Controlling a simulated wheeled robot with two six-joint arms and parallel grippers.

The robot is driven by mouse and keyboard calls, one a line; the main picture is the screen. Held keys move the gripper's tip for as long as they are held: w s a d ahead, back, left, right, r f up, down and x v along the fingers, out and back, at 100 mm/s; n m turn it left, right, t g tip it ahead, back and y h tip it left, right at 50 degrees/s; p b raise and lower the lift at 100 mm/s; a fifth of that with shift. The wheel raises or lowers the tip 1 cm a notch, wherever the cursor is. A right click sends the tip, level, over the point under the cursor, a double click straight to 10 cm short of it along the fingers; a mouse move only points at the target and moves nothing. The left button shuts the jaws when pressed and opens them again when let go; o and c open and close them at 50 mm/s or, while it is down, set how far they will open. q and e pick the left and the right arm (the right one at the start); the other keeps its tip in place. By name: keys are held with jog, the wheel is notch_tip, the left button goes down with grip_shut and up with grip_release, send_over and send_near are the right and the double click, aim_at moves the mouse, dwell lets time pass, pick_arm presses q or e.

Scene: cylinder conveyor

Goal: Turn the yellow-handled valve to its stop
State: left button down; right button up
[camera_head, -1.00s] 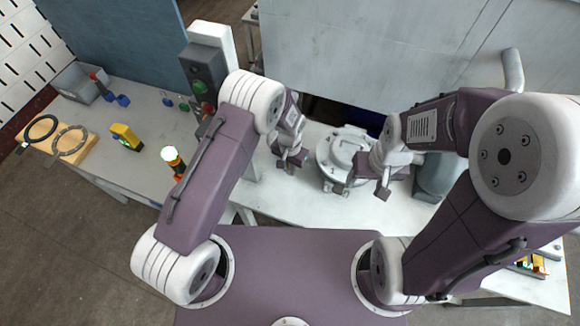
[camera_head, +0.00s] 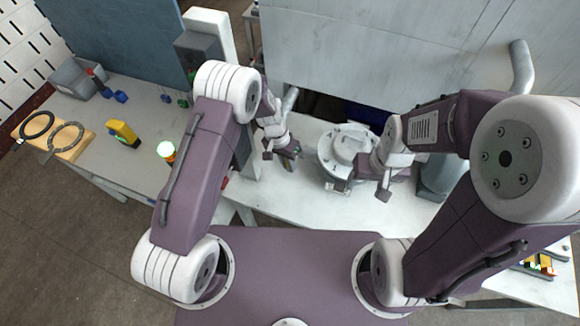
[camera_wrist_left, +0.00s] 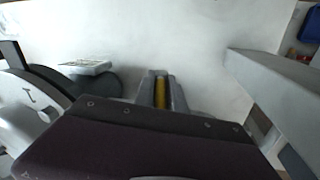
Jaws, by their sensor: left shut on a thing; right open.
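My left gripper (camera_head: 282,154) is low over the bench, left of the round grey-white flanged housing (camera_head: 347,150). In the left wrist view its fingers (camera_wrist_left: 162,92) are shut on a yellow bar, the yellow handle (camera_wrist_left: 161,93). The rest of the valve is hidden by the gripper, so its angle cannot be told. In the head view the handle is hidden by my left gripper and wrist. My right gripper (camera_head: 362,190) is open and empty at the front right of the flanged housing.
A grey control box (camera_head: 200,50) on a white post stands behind my left arm. A lit beacon (camera_head: 167,152), a yellow device (camera_head: 122,133), rings on a wooden board (camera_head: 87,147) and a grey bin (camera_head: 78,78) are at the left. The bench front between my grippers is clear.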

dwell(0.3)
pick_arm(q)
jog(key=c, duration=1.4)
grip_release()
jog(key=shift+a, duration=0.1)
